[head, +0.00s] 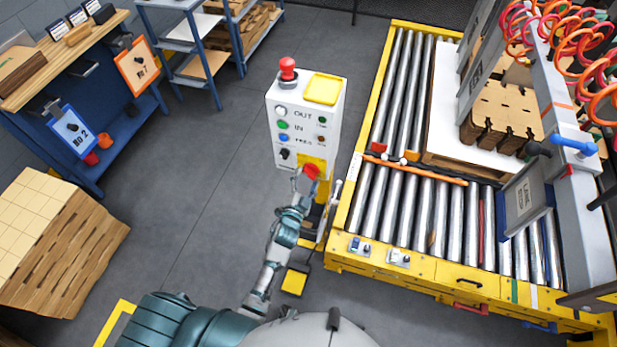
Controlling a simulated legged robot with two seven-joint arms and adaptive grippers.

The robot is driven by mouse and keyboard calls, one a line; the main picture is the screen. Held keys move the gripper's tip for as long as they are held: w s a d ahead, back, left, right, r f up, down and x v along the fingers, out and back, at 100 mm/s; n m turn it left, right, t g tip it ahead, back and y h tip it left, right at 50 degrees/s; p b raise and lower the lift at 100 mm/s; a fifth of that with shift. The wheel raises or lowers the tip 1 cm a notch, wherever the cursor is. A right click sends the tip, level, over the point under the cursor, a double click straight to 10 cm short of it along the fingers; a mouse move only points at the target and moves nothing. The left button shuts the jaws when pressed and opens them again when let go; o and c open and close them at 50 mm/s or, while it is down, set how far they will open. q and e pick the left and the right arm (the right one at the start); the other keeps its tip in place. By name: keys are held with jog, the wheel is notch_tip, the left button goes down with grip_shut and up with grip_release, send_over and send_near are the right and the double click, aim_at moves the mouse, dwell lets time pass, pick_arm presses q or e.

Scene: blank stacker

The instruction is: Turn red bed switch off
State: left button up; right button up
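A white control box (305,122) stands in the middle, with a red mushroom button (288,68) on top and coloured buttons on its face. A red knob (311,171) sits on a yellow panel at its lower end. My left gripper (305,182) is just below and beside this knob, its fingers spread; contact cannot be told. Two small switch plates sit on the yellow front rail of the roller bed: one with blue parts (360,246), one paler (398,257). Whether either is red, and their positions, are too small to tell. My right gripper is out of view.
The roller bed (345,215) fills the right, with a stack of brown blanks (505,112) and a grey stop plate (525,200). A wooden stack (75,255) and a blue workbench (135,108) stand left. The floor between is clear.

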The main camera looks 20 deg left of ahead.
pick_arm(q)
jog(key=shift+w+r, duration=0.1)
jog(key=shift+r, duration=0.15)
jog(key=s, duration=1.2)
jog(key=shift+a, duration=0.3)
